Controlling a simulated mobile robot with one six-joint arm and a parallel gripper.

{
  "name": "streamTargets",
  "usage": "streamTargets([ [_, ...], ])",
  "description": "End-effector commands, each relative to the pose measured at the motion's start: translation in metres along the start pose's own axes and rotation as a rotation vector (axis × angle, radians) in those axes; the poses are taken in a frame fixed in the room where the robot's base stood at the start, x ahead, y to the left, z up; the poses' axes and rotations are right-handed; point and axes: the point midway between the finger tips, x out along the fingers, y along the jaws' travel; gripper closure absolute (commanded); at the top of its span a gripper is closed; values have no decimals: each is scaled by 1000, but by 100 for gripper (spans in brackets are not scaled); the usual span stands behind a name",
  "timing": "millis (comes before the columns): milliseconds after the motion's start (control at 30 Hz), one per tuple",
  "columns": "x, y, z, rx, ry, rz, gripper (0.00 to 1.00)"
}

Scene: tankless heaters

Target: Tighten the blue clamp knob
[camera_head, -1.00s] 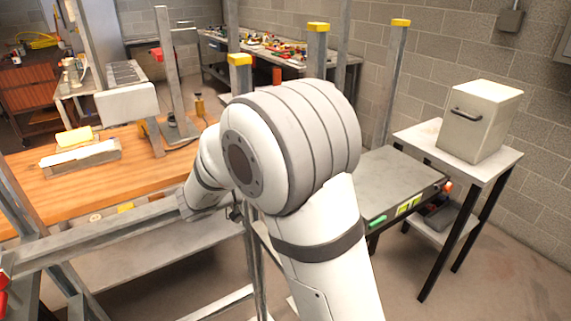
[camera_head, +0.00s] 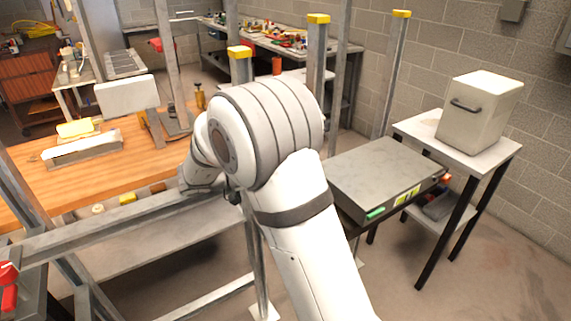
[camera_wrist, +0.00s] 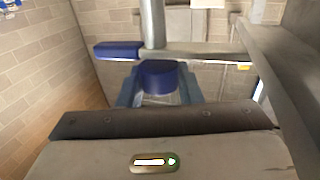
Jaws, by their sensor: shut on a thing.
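In the wrist view, the blue clamp knob (camera_wrist: 158,77) is a short, dark blue, rounded piece just below a vertical metal post. My gripper (camera_wrist: 160,92) has one blue-grey finger on each side of the knob and is shut on it. The wide grey gripper body, with a small lit oval, fills the bottom of that view and hides what lies below. In the head view, my white arm reaches left to the metal frame, and the knob cannot be made out there.
In the wrist view, another blue piece (camera_wrist: 118,50) sits left of the post, and a grey beam (camera_wrist: 285,70) runs close on the right. In the head view, a wooden bench (camera_head: 80,180) is at left, and a grey-topped cart (camera_head: 385,175) and a white box (camera_head: 480,105) are at right.

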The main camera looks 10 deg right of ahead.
Motion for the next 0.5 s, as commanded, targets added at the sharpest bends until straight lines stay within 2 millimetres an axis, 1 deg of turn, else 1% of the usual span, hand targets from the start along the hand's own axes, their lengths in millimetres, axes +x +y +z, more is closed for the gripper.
streamTargets([
  [33, 0, -1, -4, 7, 3, -2, 91],
  [67, 0, -1, -4, 7, 3, -1, 66],
  [100, 0, -1, -4, 7, 3, -1, 62],
  [300, 0, 0, -2, 3, 1, -1, 47],
  [500, 0, 0, -1, 2, 1, -1, 47],
])
